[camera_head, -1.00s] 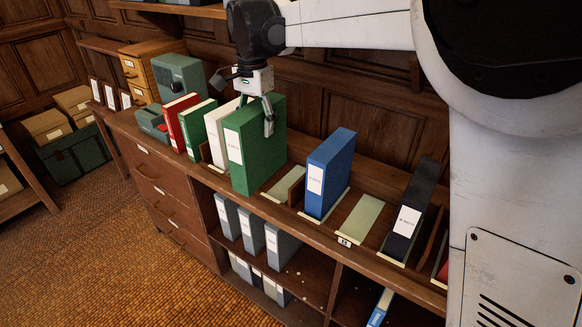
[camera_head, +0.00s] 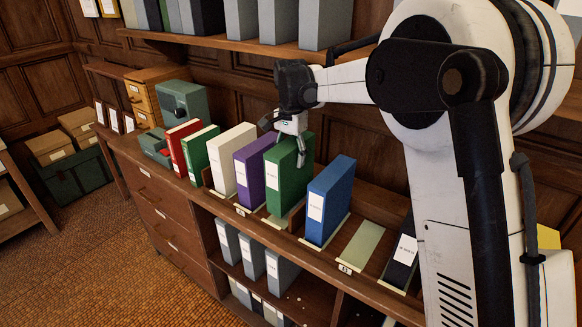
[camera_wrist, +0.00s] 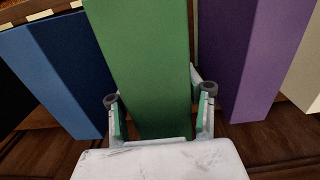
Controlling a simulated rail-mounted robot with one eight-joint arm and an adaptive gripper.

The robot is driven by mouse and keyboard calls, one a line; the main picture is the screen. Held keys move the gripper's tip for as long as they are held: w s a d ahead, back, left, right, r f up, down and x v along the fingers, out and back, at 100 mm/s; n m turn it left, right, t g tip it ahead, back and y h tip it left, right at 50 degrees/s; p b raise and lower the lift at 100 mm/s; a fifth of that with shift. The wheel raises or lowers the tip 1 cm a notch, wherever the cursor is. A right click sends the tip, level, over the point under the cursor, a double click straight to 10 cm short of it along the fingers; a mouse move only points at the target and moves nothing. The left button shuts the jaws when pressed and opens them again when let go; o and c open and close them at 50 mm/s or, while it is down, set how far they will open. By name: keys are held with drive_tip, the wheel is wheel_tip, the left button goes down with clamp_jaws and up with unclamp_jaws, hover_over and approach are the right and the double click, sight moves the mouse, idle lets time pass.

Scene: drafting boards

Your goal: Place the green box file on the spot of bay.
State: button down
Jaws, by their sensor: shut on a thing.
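The large green box file (camera_head: 288,180) stands upright between the purple file (camera_head: 255,167) and the blue file (camera_head: 330,200). My gripper (camera_head: 291,140) is shut on its upper end from above. In the wrist view the two fingers of my gripper (camera_wrist: 160,100) lie on either side of the green box file (camera_wrist: 145,60). The file's bottom is over or on a pale bay mat (camera_head: 272,221) on the counter. I cannot tell whether it touches. An empty pale green bay (camera_head: 362,245) shows to the right of the blue file.
White (camera_head: 232,160), slim green (camera_head: 199,153) and red (camera_head: 183,145) files stand to the left. A black file (camera_head: 402,258) stands at the right, partly behind my arm. Low wooden dividers separate the bays. A shelf of grey files (camera_head: 325,22) hangs above.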

drive_tip(key=shift+f+p, duration=0.3)
drive_tip(key=shift+f, duration=1.8)
drive_tip(key=c, duration=1)
unclamp_jaws()
drive_tip(key=shift+o, duration=0.2)
